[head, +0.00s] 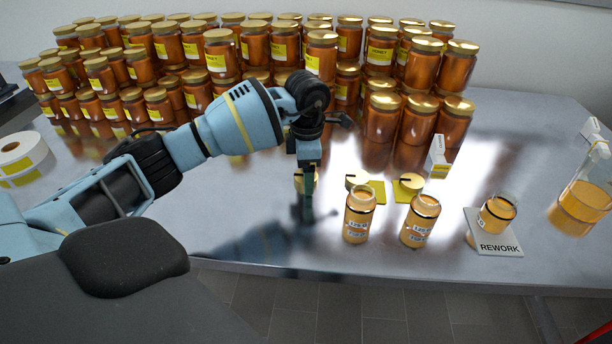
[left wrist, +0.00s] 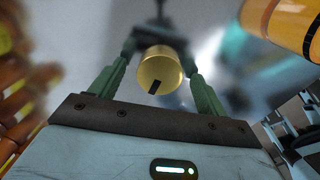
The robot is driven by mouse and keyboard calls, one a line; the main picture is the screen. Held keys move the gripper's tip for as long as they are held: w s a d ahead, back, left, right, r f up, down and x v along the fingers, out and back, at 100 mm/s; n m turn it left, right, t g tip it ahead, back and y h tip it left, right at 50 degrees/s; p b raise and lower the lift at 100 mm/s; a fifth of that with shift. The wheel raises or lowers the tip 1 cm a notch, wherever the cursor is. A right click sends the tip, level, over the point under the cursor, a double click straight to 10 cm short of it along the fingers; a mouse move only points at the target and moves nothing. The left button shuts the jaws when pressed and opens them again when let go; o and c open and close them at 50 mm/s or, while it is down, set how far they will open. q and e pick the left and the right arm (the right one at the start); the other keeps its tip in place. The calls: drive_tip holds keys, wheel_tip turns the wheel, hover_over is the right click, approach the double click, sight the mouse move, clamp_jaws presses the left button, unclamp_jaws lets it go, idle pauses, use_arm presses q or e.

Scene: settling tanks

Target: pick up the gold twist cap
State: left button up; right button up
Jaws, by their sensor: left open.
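The gold twist cap (left wrist: 160,68), with a black mark on its side, shows between the two green fingers of my left gripper (left wrist: 157,47) in the left wrist view. The fingers stand apart on either side of it; I cannot tell whether they touch it. In the head view my left gripper (head: 307,212) points down at the table, and a gold cap (head: 298,183) shows partly hidden behind it. Two similar gold caps, one in the middle (head: 357,181) and one further right (head: 409,185), sit by yellow patches on the table. My right gripper is not in view.
Two open amber jars, one left (head: 359,214) and one right (head: 420,221), stand near the front edge. Another jar (head: 497,212) stands on a REWORK plate (head: 484,240). A beaker (head: 580,203) is at right. Stacked honey jars (head: 384,115) fill the back. A label roll (head: 20,155) lies left.

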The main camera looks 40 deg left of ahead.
use_arm(q)
drive_tip(key=c, duration=1)
drive_tip(key=shift+r, duration=0.1)
drive_tip(key=shift+c, duration=0.2)
wheel_tip(320, 180, up, 10)
drive_tip(key=shift+d, duration=0.15)
